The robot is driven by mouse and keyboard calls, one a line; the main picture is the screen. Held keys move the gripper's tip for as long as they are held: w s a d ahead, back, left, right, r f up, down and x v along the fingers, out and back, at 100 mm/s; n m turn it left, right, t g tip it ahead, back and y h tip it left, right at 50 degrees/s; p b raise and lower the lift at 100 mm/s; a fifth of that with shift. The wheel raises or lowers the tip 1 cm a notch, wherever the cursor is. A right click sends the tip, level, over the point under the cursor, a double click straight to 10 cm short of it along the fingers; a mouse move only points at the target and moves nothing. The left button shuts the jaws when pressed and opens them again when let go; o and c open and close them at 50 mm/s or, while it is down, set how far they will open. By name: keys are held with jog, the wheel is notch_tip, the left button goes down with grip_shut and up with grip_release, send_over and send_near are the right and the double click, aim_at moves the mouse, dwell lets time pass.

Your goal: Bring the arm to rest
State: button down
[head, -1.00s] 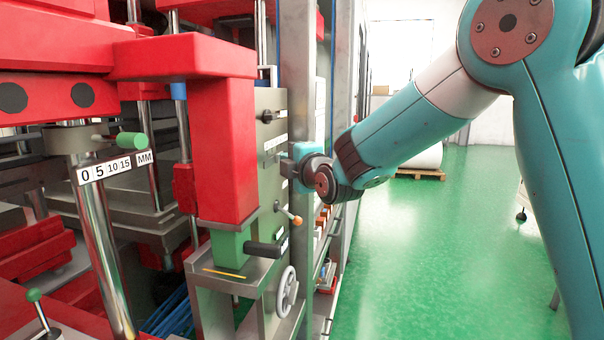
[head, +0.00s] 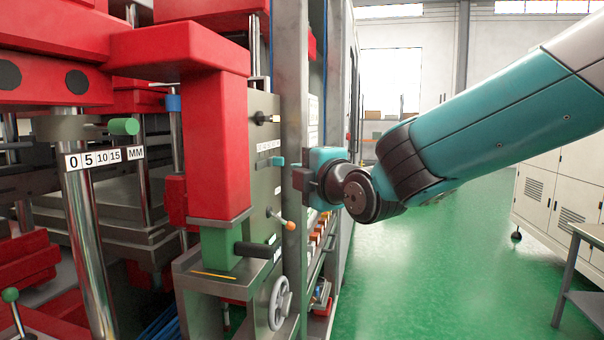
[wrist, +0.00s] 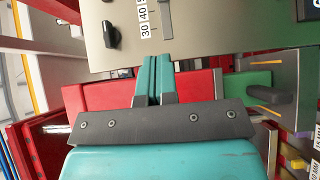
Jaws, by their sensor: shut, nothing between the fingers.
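My gripper (head: 278,161) is shut and empty, its teal fingers pointing left in the head view. The fingertips are close to the grey control panel (head: 262,220) with its printed scale; I cannot tell whether they touch it. In the wrist view the two fingers (wrist: 155,76) lie side by side just below the slot and scale on the panel (wrist: 220,35). My teal arm reaches in from the right of the head view.
A black knob (head: 267,118), an orange-tipped lever (head: 288,225) and a grey handwheel (head: 279,303) stick out from the panel. The red press frame (head: 218,150) stands to the left. Green floor (head: 430,260) is open on the right, with white cabinets (head: 560,195) beyond.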

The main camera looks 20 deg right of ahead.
jog(key=s+a+f+m+g+y, duration=0.2)
jog(key=s+a+f+m+g, duration=0.5)
jog(key=s+f+g, duration=0.3)
jog(key=s+f+m+g, duration=0.2)
jog(key=s+f+g, duration=0.1)
jog(key=s, duration=0.6)
jog(key=s+f+m+g, duration=0.3)
jog(key=s+f+g, duration=0.1)
jog(key=s, duration=0.5)
jog(key=shift+s+a+m+g, duration=0.2)
jog(key=shift+s+m+g, duration=0.1)
jog(key=shift+g, duration=0.1)
